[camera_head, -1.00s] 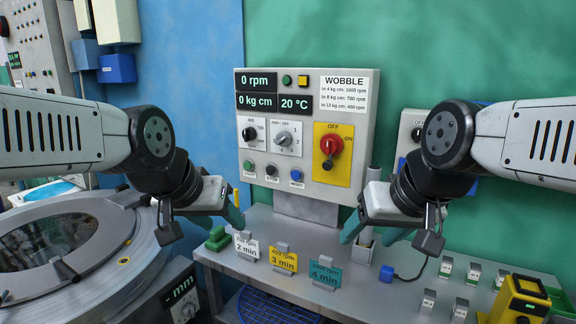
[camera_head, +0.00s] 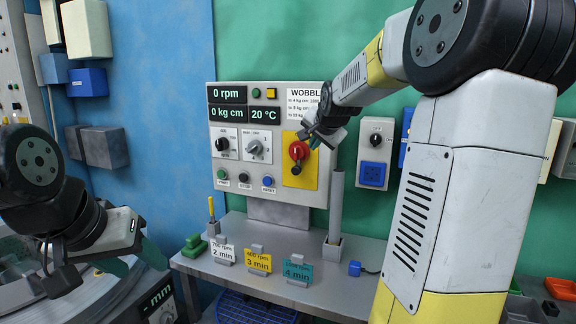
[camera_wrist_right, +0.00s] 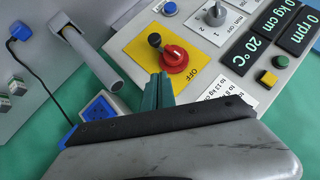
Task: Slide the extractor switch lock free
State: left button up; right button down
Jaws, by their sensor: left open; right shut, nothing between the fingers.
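A red rotary switch (camera_head: 298,150) sits on a yellow plate (camera_head: 309,178) at the lower right of the grey control panel. A dark round knob (camera_head: 296,169) sticks out just below the red part; I cannot tell if it is the lock. In the right wrist view the red switch (camera_wrist_right: 174,58) and dark knob (camera_wrist_right: 154,41) lie just beyond my fingertips. My right gripper (camera_head: 319,141) is shut and empty, close to the switch's right side; contact cannot be told. My left gripper (camera_head: 132,262) is open and empty at the lower left, well away from the panel.
Three cards, white (camera_head: 223,253), yellow (camera_head: 258,262) and teal (camera_head: 297,271), stand on the grey shelf (camera_head: 215,275) below the panel. A grey upright tube (camera_head: 336,205) stands near the switch. A switch box with a blue socket (camera_head: 373,174) is right of the panel.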

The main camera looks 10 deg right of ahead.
send_near(299, 167)
jog(key=w+d, duration=0.3)
jog(key=w, duration=0.1)
jog(key=shift+w+a+f, duration=0.15)
jog(key=shift+a+f, duration=0.35)
jog(key=shift+f, duration=0.1)
jog(key=shift+w+a+f, duration=0.15)
jog(key=shift+a+f, duration=0.35)
jog(key=shift+f, duration=0.05)
pick_arm(q)
jog(key=shift+s, duration=0.25)
pick_arm(e)
jog(key=shift+w+a+f, duration=0.2)
jog(key=shift+a+f, duration=0.1)
jog(key=shift+f, duration=0.2)
jog(key=shift+f, duration=0.1)
